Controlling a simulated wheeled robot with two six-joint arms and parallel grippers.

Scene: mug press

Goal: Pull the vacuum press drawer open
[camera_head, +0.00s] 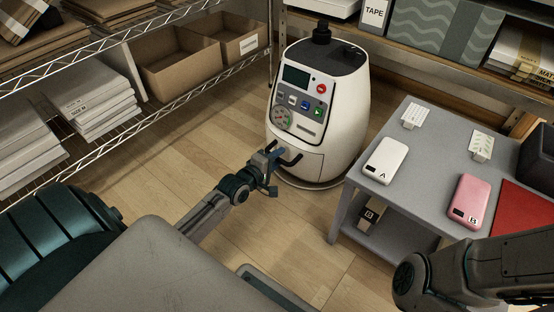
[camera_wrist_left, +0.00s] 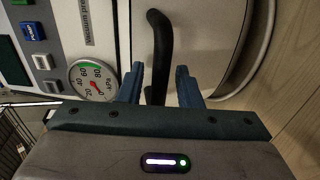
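The vacuum press (camera_head: 338,85) is a rounded white machine with a dark top, a small screen, coloured buttons and a dial. Its drawer (camera_head: 300,164) is in the lower front and looks closed. A black curved handle (camera_head: 291,158) is on it; the handle also shows in the left wrist view (camera_wrist_left: 160,38). My left gripper (camera_head: 271,166) is at the drawer front. In the left wrist view its two fingers (camera_wrist_left: 159,84) stand apart, with the handle's lower end between them; I cannot tell whether they touch it. My right gripper is out of view.
A grey table (camera_head: 415,150) at right holds a white case (camera_head: 385,160), a pink case (camera_head: 469,201) and a red sheet (camera_head: 525,213). A wire shelf (camera_head: 170,103) with cardboard boxes stands at left. Wooden floor (camera_head: 285,235) in front of the press is clear.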

